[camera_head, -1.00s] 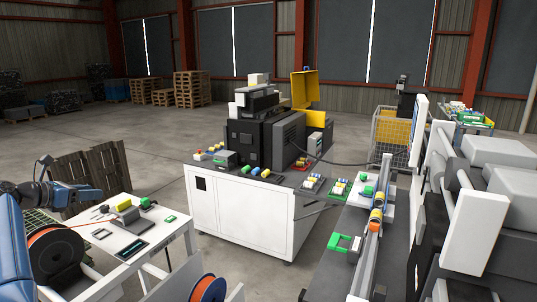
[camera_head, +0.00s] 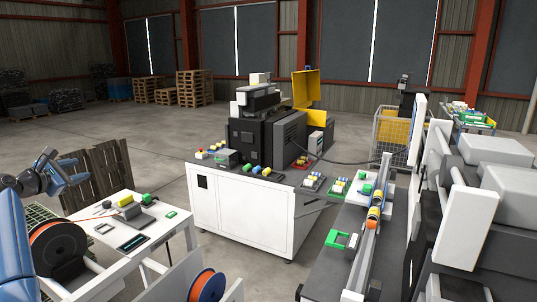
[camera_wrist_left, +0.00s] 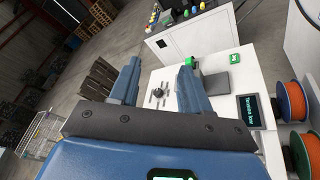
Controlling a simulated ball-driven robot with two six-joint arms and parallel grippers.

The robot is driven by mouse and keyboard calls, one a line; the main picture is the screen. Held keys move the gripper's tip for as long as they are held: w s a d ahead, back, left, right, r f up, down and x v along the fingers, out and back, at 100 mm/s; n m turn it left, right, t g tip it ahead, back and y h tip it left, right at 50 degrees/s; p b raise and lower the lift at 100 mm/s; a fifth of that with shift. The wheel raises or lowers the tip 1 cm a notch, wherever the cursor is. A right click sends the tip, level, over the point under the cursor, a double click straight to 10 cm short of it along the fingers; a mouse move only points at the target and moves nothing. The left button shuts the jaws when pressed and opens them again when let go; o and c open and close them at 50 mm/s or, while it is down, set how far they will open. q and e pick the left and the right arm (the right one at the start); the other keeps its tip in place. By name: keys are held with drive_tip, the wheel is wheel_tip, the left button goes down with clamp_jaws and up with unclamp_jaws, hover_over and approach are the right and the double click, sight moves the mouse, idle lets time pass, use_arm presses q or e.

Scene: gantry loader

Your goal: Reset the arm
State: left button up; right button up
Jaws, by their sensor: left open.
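My left gripper (camera_head: 66,178) is at the left edge of the head view, raised beside the small white table (camera_head: 182,229). Beyond the fingers is the white tabletop (camera_wrist_left: 222,86), with a small dark part (camera_wrist_left: 158,94) and a green block (camera_wrist_left: 193,63). My right gripper is in neither view.
Orange spools (camera_head: 57,246) (camera_head: 207,287) stand near the table. A white cabinet (camera_head: 240,218) with a dark machine is at the centre. A rail bench (camera_head: 340,262) is at right. Open floor (camera_head: 120,120) lies behind.

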use_arm(q)
drive_tip(key=s+d+f+m+t+y+b, duration=0.1)
drive_tip(key=s+d+f+m+y+b, duration=0.2)
drive_tip(key=f, duration=0.4)
drive_tip(key=s+d+f+m+t+y, duration=0.1)
drive_tip(key=s+d+f+m+y, duration=0.3)
drive_tip(key=f, duration=0.4)
drive_tip(key=s+d+f+m+t+y+b, duration=0.1)
drive_tip(key=s+d+f+m+y+b, duration=0.15)
drive_tip(key=f+m, duration=0.35)
drive_tip(key=s+d+f+m+h+b, duration=0.4)
drive_tip(key=s+d+f+m+b, duration=0.1)
drive_tip(key=s+d+f, duration=0.9)
drive_tip(key=s+d+f+m+g+h+b, duration=0.1)
drive_tip(key=s+d+f+m+h+b, duration=0.3)
drive_tip(key=s+d+f+m, duration=0.4)
drive_tip(key=s+d+f, duration=0.3)
drive_tip(key=s+d, duration=0.1)
drive_tip(key=s, duration=0.2)
drive_tip(key=s+d+f+b, duration=0.1)
drive_tip(key=s+d+f, duration=0.2)
drive_tip(key=s+d, duration=0.2)
drive_tip(key=shift+s+f+m, duration=0.3)
drive_tip(key=shift+s+f, duration=0.1)
drive_tip(key=shift+s, duration=0.7)
drive_tip(key=shift+a, duration=0.1)
